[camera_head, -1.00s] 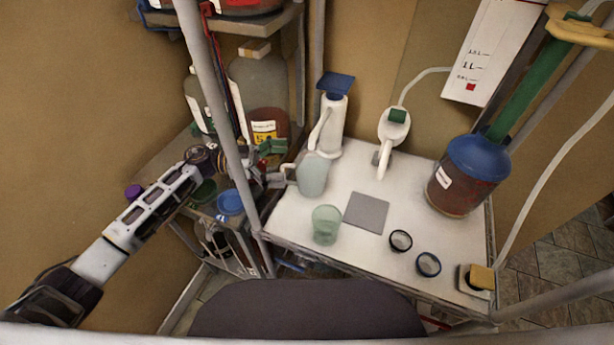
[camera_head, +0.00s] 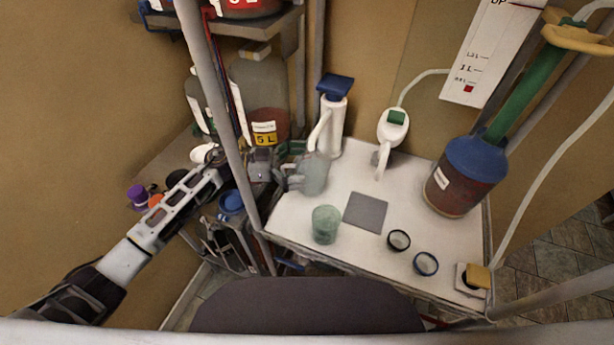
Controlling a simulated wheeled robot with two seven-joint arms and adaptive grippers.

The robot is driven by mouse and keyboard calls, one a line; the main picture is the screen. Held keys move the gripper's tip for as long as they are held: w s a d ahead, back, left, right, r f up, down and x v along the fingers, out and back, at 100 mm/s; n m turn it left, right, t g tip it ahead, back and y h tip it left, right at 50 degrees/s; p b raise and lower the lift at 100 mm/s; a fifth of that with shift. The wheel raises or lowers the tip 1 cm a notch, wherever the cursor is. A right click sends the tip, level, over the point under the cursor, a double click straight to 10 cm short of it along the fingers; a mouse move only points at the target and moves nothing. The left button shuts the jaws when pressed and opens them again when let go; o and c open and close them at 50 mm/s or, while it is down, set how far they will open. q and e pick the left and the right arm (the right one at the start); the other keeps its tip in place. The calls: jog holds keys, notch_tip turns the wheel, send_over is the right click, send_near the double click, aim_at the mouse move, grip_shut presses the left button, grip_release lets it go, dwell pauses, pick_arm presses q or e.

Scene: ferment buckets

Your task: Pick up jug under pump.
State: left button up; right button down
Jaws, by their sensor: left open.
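The jug (camera_head: 316,174) is pale, translucent green-grey and stands upright on the white table, just below the spout of the white pump (camera_head: 331,128) with a blue top. My left gripper (camera_head: 289,168) reaches in from the left behind the grey pole. Its fingers are open close to the jug's left side, where the handle seems to be. The pole and the small size hide whether they touch or surround the handle. My right gripper is not in view.
A grey upright pole (camera_head: 216,100) stands in front of my left wrist. A green cup (camera_head: 325,224), a grey square pad (camera_head: 365,212) and two dark rings stand on the table (camera_head: 300,235). A large 5 L bottle (camera_head: 262,95) is behind my gripper; a blue-lidded bucket (camera_head: 463,176) stands right.

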pick_arm(q)
jog(key=c, duration=2)
jog(key=shift+c, duration=0.2)
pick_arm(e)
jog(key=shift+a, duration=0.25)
pick_arm(q)
jog(key=shift+r, duration=0.2)
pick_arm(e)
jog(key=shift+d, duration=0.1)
